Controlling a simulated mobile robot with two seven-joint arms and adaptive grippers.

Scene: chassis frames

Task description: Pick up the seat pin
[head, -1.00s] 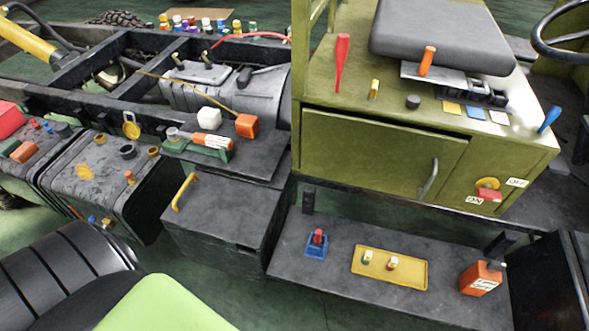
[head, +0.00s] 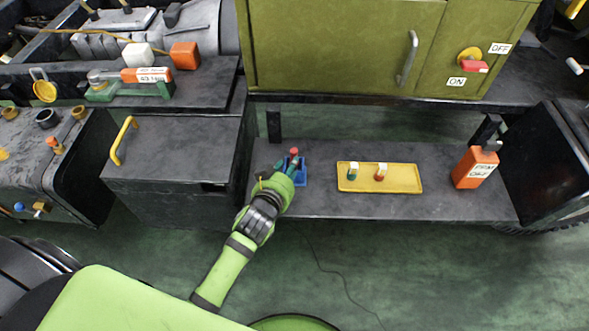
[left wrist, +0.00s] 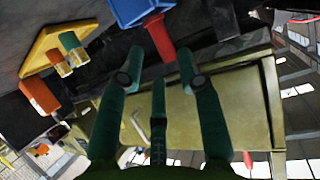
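The seat pin, a red-topped pin (head: 294,151), stands in a blue holder (head: 301,174) on the low grey step. In the left wrist view the red pin (left wrist: 159,37) sticks out of the blue holder (left wrist: 140,9). My left gripper (head: 285,167) is at the left side of the holder, partly covering it. In the left wrist view its green fingers (left wrist: 161,54) are spread, with the red pin in the gap near their tips. I cannot tell whether any finger touches it. My right gripper is not in view.
On the step (head: 325,207) a yellow tray (head: 408,179) with two small bottles lies right of the holder. An orange can (head: 474,167) stands farther right. The olive cabinet (head: 345,48) rises behind, and a dark box (head: 178,155) stands left.

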